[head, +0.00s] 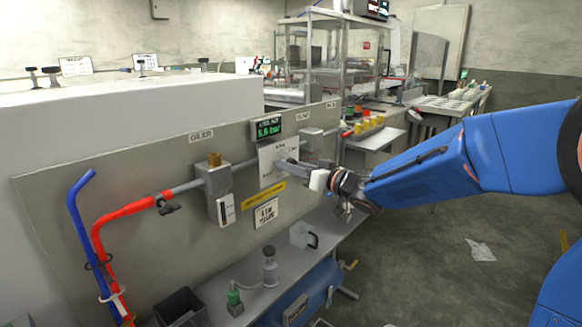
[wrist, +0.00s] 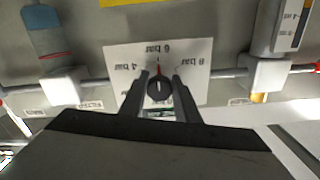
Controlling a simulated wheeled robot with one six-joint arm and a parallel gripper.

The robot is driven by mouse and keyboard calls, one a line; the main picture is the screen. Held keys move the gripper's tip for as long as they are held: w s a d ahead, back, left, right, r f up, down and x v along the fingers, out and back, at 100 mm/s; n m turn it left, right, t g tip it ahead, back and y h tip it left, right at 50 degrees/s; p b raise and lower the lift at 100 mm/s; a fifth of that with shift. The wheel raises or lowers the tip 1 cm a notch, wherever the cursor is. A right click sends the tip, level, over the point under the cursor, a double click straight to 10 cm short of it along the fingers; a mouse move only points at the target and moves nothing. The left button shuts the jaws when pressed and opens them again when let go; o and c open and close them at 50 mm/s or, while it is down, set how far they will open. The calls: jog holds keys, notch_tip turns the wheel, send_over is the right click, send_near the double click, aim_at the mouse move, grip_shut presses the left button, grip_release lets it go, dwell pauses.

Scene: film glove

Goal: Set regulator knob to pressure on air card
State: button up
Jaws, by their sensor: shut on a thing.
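The regulator knob (wrist: 159,86) is dark and round, on a white dial plate (wrist: 190,60) marked 4 bar, 6 bar and 8 bar, upside down in the wrist view. My gripper (wrist: 160,84) is shut on the knob, one finger on each side. A pale pointer line on the knob and a red mark lie towards the 6 bar label. In the head view, my gripper (head: 285,164) covers the knob. The green readout (head: 267,128) above the plate seems to show 5.6 bar. A white card (head: 266,213) hangs below; its print is too small to read surely.
An oiler block (head: 217,190) with a brass top sits on the panel (head: 130,215) left of the dial. Red hose (head: 115,222) and blue hose (head: 78,215) hang at the left. A shelf below holds small bottles (head: 270,268) and a clear jug (head: 302,236).

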jog(key=shift+f, duration=0.1)
jog(key=o, duration=1)
jog(key=shift+o, duration=0.2)
jog(key=shift+s+d, duration=0.1)
jog(key=v, duration=1.7)
jog(key=shift+d, duration=0.1)
